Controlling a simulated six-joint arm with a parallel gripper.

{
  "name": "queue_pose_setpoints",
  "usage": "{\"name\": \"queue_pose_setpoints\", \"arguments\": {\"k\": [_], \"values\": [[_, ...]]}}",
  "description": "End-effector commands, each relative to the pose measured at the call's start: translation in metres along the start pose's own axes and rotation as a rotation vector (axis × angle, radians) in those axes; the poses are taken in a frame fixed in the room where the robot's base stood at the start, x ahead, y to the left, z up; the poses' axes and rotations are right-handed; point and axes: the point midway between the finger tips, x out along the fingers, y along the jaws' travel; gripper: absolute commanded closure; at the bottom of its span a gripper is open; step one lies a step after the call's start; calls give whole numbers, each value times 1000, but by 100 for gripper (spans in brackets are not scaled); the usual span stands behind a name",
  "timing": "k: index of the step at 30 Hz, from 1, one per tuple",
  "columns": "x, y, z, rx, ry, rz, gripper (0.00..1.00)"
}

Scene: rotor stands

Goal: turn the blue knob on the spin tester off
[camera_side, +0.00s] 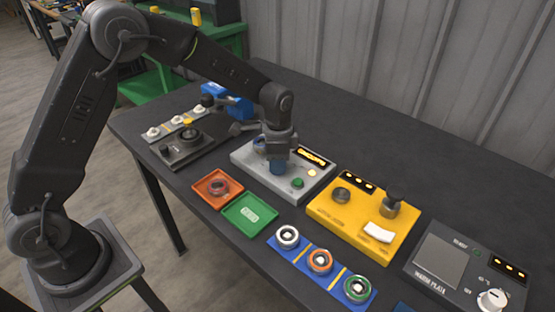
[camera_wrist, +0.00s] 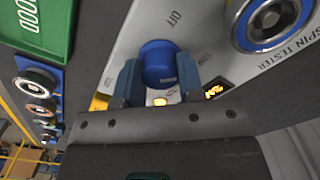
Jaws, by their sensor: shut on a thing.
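The spin tester (camera_side: 245,157) is a light grey box in the middle of the bench in the side view. Its panel (camera_wrist: 205,35) fills much of the wrist view, with "SPIN TESTER" and "OFF" lettering. The blue knob (camera_wrist: 158,62) stands on it, and also shows under my gripper in the side view (camera_side: 278,168). My gripper (camera_wrist: 158,84) is shut on the blue knob, one finger on each side. I cannot make out a pointer mark on the knob. The tester's amber display (camera_side: 311,157) and a small lamp (camera_side: 311,172) are lit.
An orange tray (camera_side: 198,190) and a green tray (camera_side: 236,222) lie in front. A yellow device (camera_side: 350,228) and a hotplate (camera_side: 420,285) stand to the right. A blue rack (camera_side: 327,262) holds rings. A dark device (camera_side: 172,157) is left.

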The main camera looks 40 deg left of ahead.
Motion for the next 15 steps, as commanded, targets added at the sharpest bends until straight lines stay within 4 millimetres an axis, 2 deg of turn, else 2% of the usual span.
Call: {"name": "queue_pose_setpoints", "arguments": {"k": [15], "values": [[0, 0, 0, -469, -2, 0, 88]]}}
